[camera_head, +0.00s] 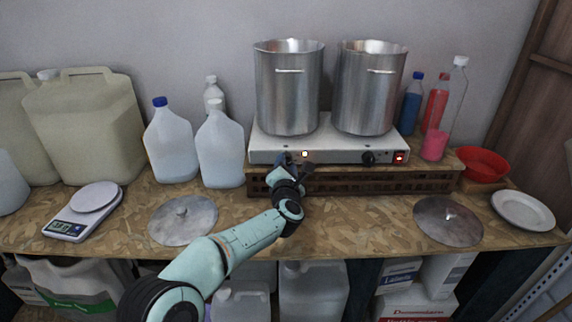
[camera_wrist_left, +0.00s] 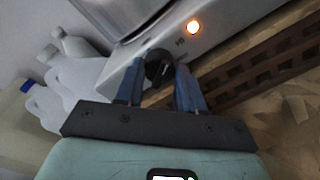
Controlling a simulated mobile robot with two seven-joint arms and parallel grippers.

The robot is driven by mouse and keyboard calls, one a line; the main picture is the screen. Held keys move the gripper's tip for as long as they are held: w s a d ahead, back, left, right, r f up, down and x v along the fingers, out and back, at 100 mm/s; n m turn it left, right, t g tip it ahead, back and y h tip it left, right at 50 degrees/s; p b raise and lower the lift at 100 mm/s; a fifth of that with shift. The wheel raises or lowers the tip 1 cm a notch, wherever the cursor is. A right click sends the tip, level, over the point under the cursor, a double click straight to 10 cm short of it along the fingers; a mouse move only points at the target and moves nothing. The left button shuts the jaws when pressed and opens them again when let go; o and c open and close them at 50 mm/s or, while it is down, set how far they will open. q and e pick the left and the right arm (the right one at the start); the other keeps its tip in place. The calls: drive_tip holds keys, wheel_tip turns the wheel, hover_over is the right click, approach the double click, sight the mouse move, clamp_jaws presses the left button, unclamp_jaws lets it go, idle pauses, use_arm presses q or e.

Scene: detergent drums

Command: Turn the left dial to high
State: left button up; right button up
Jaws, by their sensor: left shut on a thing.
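The white two-burner hot plate (camera_head: 330,146) stands on a brown crate at the middle back of the table. Its left dial is mostly hidden by my gripper in the head view; in the left wrist view the black left dial (camera_wrist_left: 158,68) sits between my fingers. My left gripper (camera_head: 287,160) is at the front of the hot plate, shut on the left dial (camera_head: 286,156). An orange light (camera_head: 305,154) glows just right of it, and it also shows in the wrist view (camera_wrist_left: 193,27). The right dial (camera_head: 368,158) is black and free. My right gripper is not in view.
Two steel pots (camera_head: 289,90) stand on the hot plate. A red switch (camera_head: 400,158) is lit at its right end. Water jugs (camera_head: 218,150) stand close left of the hot plate. A round metal lid (camera_head: 183,220) lies left of my arm, another lid (camera_head: 448,220) lies right. The table between my arm and the right lid is clear.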

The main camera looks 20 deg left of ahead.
use_arm(q)
drive_tip(key=shift+r+m, duration=0.15)
drive_tip(key=shift+m, duration=0.85)
drive_tip(key=o, duration=1)
drive_tip(key=shift+o, duration=0.2)
drive_tip(key=b+v, duration=0.3)
drive_tip(key=v, duration=1)
drive_tip(key=shift+s+d, duration=0.15)
drive_tip(key=shift+d, duration=0.05)
drive_tip(key=shift+f, duration=0.25)
